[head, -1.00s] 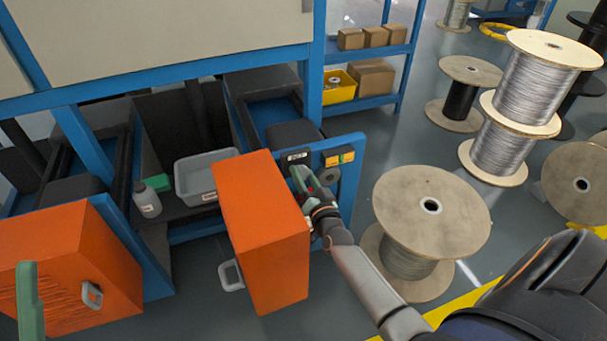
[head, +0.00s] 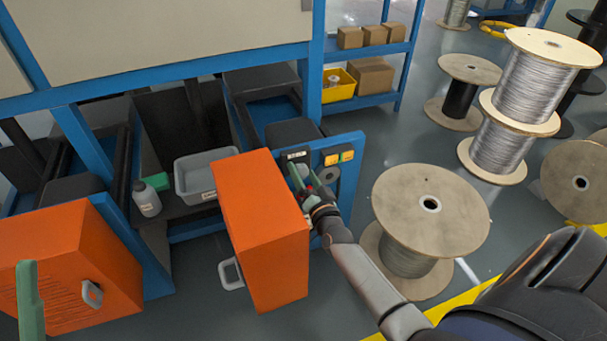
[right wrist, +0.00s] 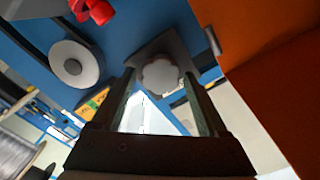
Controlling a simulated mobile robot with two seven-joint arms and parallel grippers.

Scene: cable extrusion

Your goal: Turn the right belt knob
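The grey lobed knob (right wrist: 160,76) sits on a dark square plate on the blue panel, in the right wrist view. My right gripper (right wrist: 159,82) is open, with one green finger on each side of the knob. Gaps seem to show between knob and fingers. In the head view my right gripper (head: 299,178) is at the blue panel (head: 347,195), just right of an orange door, and hides the knob. Of my left gripper, only a green finger (head: 30,300) shows at the lower left.
The orange door (head: 262,235) stands close to the left of my right gripper. A red part (right wrist: 92,10) and a grey disc (right wrist: 75,64) are on the panel beside the knob. A large cable spool (head: 430,205) stands to the right on the floor.

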